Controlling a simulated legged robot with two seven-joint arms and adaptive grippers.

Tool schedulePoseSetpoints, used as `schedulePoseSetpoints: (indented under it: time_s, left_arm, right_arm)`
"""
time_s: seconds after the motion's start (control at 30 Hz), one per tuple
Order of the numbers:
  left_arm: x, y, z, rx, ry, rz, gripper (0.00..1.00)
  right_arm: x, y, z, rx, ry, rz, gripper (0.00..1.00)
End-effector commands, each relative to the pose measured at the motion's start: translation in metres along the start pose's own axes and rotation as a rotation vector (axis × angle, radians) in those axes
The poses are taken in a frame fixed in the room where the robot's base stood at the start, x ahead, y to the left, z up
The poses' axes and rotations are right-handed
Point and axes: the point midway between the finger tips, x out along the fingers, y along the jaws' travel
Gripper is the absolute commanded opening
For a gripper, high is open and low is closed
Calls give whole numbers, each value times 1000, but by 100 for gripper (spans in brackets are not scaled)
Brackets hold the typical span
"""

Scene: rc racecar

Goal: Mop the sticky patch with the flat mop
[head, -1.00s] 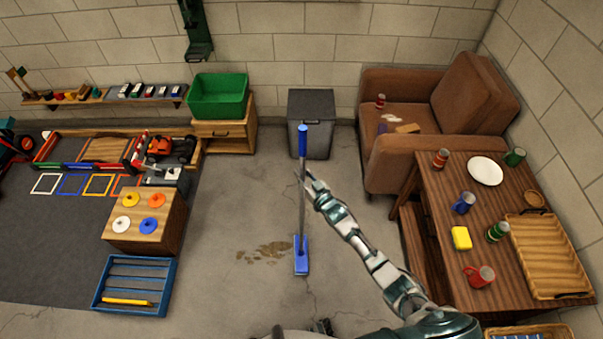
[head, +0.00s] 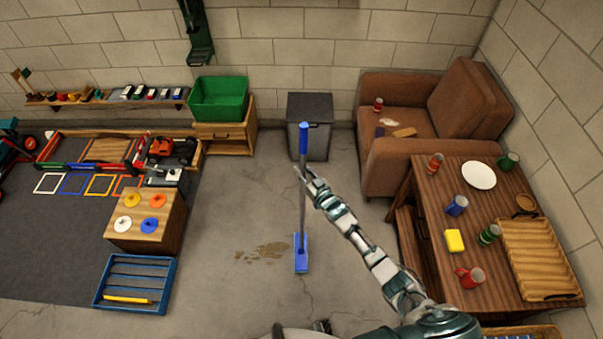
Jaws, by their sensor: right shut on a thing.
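The flat mop stands upright on the concrete floor, with a blue grip on top, a grey pole (head: 302,215) and a blue flat head (head: 301,262). The sticky patch (head: 264,252) is a brownish, blotchy stain on the floor just left of the mop head. The mop head is beside the patch. My right gripper (head: 302,174) is shut on the mop's pole, below the blue grip. My left gripper is not in view.
A wooden block table (head: 147,219) with coloured discs and a blue slatted crate (head: 108,283) stand left of the patch. A wooden table (head: 449,212) with mugs and a plate is on the right. A grey bin (head: 317,112) stands behind the mop. The floor around the patch is clear.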

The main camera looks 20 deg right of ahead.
Motion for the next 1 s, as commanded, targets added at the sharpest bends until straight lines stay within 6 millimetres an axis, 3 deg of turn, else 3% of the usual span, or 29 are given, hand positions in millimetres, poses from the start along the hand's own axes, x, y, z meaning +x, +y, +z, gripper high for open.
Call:
schedulePoseSetpoints:
  time_s: [0.03,0.3,1.0]
  left_arm:
    - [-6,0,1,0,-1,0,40]
    - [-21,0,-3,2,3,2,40]
    - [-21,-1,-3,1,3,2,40]
  right_arm:
    - [2,1,-11,-1,6,0,0]
    - [6,0,-32,-3,5,4,0]
    - [6,1,-33,-2,4,4,0]
